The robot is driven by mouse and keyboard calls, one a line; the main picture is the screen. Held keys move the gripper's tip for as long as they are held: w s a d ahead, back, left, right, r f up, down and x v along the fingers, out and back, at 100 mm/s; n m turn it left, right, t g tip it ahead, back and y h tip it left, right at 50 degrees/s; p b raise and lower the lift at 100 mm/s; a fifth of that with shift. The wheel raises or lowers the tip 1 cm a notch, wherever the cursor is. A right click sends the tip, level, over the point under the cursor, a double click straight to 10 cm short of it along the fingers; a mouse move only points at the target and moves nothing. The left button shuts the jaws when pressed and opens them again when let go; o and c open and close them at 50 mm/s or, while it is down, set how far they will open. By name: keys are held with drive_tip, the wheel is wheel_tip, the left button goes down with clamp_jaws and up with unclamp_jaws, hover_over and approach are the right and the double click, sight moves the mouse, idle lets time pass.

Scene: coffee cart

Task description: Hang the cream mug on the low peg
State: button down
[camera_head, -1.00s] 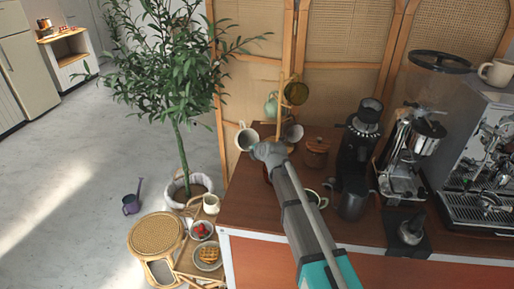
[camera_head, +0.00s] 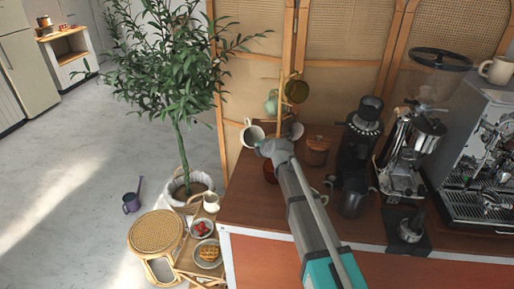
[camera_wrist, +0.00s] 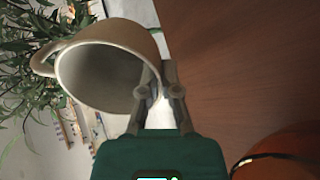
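The cream mug (camera_head: 250,134) is held above the counter's far left corner. In the wrist view, the mug (camera_wrist: 105,65) is tilted, its open mouth toward the camera and its handle at left. My gripper (camera_wrist: 158,85) is shut on the mug's wall near the rim; it also shows in the head view (camera_head: 263,144). The wooden mug stand (camera_head: 281,93) is just behind and right of the mug. A pale green mug (camera_head: 271,104) and an olive mug (camera_head: 296,90) hang high on it. The low peg cannot be made out; my gripper hides the stand's lower part.
A whitish mug (camera_head: 297,130) shows beside the stand. A lidded wooden canister (camera_head: 317,152), black grinder (camera_head: 361,140) and dark pitcher (camera_head: 354,198) stand to the right on the counter (camera_head: 255,205). A potted tree (camera_head: 184,150) is left, a cane screen (camera_head: 340,65) behind.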

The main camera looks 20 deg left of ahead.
drive_tip(key=shift+w+d+f, duration=0.25)
drive_tip(key=shift+w+d, duration=0.85)
drive_tip(key=shift+w, duration=0.15)
drive_tip(key=shift+w+d+f+b, duration=0.3)
drive_tip(key=shift+w+d+b, duration=0.1)
drive_tip(key=shift+w+d, duration=0.4)
drive_tip(key=shift+w+d+f+b, duration=0.25)
drive_tip(key=shift+w+d+b, duration=0.1)
drive_tip(key=shift+w+d, duration=0.35)
drive_tip(key=shift+s+d+f, duration=0.1)
drive_tip(key=shift+d, duration=0.05)
drive_tip(key=shift+s, duration=0.1)
drive_tip(key=c, duration=0.7)
unclamp_jaws()
